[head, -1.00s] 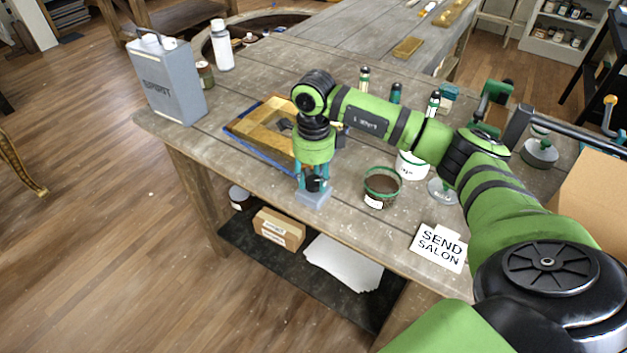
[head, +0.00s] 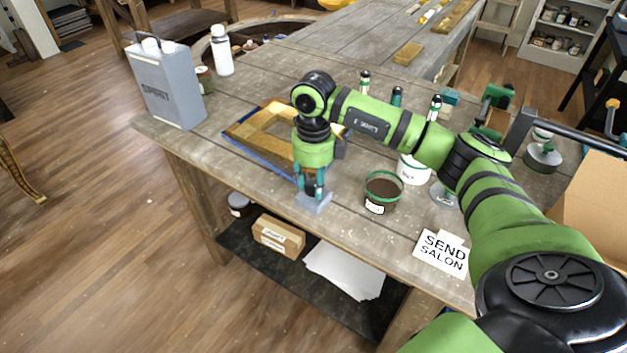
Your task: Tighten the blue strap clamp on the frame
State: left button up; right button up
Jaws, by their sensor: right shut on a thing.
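The wooden frame (head: 244,129) lies flat on the bench, a gilt-brown rectangle with an open middle. The blue strap (head: 258,162) runs along its outer edge and shows best on the front side. A grey block (head: 314,205) sits at the frame's near corner, by the bench's front edge; it looks like part of the clamp, but I cannot tell surely. My right gripper (head: 311,194) points straight down and is shut on the top of this block. My wrist hides the frame's right part and the corner behind it. My left gripper is not in view.
A grey spirit can (head: 168,88) and a white bottle (head: 222,52) stand at left. A cardboard box (head: 592,205) is at far right.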

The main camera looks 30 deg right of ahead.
aim_at(314, 185)
jog(key=o, duration=1.1)
jog(key=shift+o, duration=0.2)
jog(key=shift+r, duration=0.1)
notch_tip(314, 185, up, 12)
